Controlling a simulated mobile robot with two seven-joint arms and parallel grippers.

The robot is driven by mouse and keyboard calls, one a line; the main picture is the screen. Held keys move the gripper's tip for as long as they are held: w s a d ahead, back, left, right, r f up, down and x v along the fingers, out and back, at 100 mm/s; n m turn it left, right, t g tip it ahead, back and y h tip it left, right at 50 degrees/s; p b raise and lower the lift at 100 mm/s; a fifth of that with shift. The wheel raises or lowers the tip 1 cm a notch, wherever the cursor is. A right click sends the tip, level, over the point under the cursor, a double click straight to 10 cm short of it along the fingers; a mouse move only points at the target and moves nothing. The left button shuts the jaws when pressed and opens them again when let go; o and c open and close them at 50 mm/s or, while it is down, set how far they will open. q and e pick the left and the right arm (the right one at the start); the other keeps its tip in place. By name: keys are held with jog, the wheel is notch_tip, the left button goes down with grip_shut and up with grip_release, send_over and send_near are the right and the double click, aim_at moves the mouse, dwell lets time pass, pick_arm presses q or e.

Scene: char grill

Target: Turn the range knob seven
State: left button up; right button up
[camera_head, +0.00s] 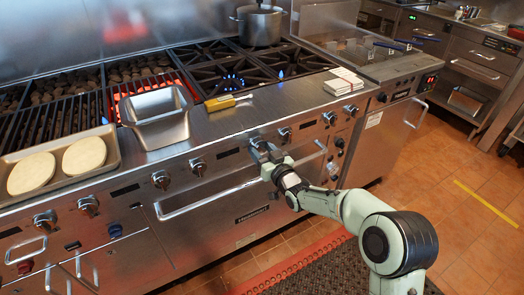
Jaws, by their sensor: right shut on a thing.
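A row of several range knobs runs along the steel front panel of the range (225,150). My right gripper (262,151) reaches in from the lower right and is shut on a knob near the middle of the row, which its fingers mostly hide. A free knob (285,134) sits just right of the gripper, and another free knob (198,167) sits to its left. No number on the knobs can be read, so I cannot tell which one is knob seven. My left gripper is not in view.
An oven door handle (205,199) sticks out below the gripper. A steel pan (157,117), a yellow-handled tool (228,102) and a stack of white cards or napkins (343,80) lie on the top ledge. Blue flames (232,80) show on the burners. A pot (259,24) stands behind.

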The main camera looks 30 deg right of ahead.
jog(key=shift+m, duration=2.8)
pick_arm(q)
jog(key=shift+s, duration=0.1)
pick_arm(e)
jog(key=shift+a+m, duration=0.1)
jog(key=shift+m, duration=1)
jog(key=o, duration=1)
